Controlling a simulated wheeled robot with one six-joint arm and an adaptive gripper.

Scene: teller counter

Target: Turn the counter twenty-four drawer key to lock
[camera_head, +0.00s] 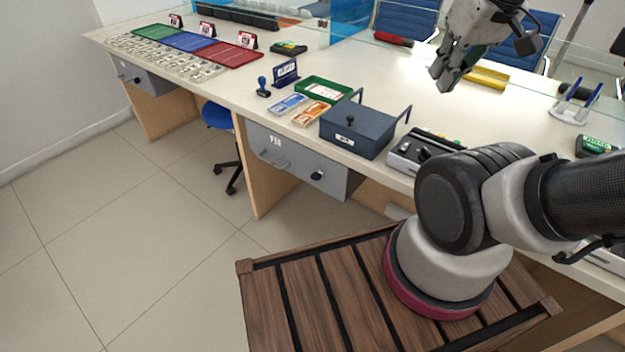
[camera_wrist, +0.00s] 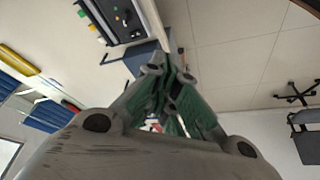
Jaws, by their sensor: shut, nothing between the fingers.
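A grey drawer (camera_head: 294,165) is under the middle of the counter in the head view, with a small label too small to read surely and a bar handle (camera_head: 272,158). A round black knob or key (camera_head: 317,175) is on its right side; its turn angle is too small to tell. A second grey drawer (camera_head: 150,82) with a dark knob (camera_head: 137,80) is under the far left counter. My gripper (camera_head: 442,78) is shut and empty, high above the counter, up and right of both drawers. Its fingers meet in the wrist view (camera_wrist: 172,72).
A blue-grey box (camera_head: 358,145) with upright handles stands on the counter above the middle drawer's right end. A green tray (camera_head: 322,90), banknote bundles (camera_head: 311,113) and a black device (camera_head: 426,150) are nearby. The floor (camera_head: 140,230) before the drawers is clear.

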